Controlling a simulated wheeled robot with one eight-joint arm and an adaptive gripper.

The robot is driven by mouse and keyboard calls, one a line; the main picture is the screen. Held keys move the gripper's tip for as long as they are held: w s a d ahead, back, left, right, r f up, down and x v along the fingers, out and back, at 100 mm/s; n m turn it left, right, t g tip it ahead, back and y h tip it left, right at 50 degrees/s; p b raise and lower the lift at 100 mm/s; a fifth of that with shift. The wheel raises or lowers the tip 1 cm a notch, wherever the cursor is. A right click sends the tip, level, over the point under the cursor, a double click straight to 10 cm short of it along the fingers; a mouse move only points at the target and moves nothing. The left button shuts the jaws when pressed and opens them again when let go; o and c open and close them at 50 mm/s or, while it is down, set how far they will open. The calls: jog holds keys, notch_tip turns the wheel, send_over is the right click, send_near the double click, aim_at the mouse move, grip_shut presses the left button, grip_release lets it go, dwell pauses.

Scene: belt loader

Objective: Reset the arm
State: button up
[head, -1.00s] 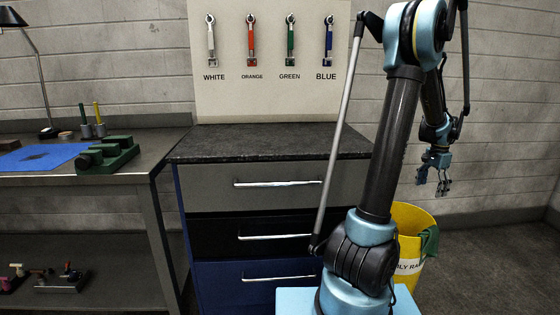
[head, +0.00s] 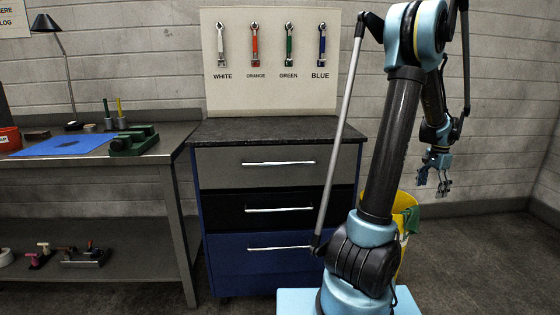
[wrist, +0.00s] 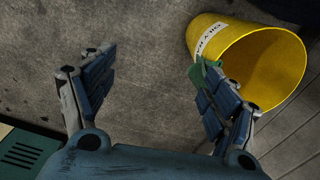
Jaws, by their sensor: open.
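My gripper (head: 434,182) hangs from my raised, folded arm at the right of the head view, fingers pointing down. In the wrist view my gripper (wrist: 155,95) has its two blue-padded fingers spread wide, with nothing between them but the floor below. It is empty and apart from every object. My arm stands upright in front of the right side of the drawer cabinet (head: 222,175) and hides part of it.
A yellow bin (head: 404,200) with a green rag stands on the floor behind my arm; it also shows in the wrist view (wrist: 265,65). A workbench (head: 150,158) holds a blue mat (head: 62,145) and a green vise (head: 134,141). Several wrenches hang on the board (head: 270,90).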

jog(key=s+a+r+n, duration=0.2)
jog(key=a, duration=0.7)
jog(key=s+a+r+n+t, duration=0.1)
jog(key=s+a+r+n, duration=0.15)
jog(key=a, duration=0.55)
jog(key=s+a+r+n, duration=0.2)
jog(key=s+a+n, duration=0.1)
jog(key=a, duration=0.6)
jog(key=s+a+f+n, duration=0.4)
jog(key=s+a, duration=0.3)
jog(key=s+a+f+n+t, duration=0.1)
jog(key=s+a+f+n, duration=0.3)
jog(key=s+a, duration=0.3)
jog(key=shift+s+a+f, duration=0.35)
jog(key=shift+s, duration=0.45)
jog(key=shift+w+f, duration=0.2)
jog(key=shift+w, duration=0.25)
jog(key=shift+c, duration=0.2)
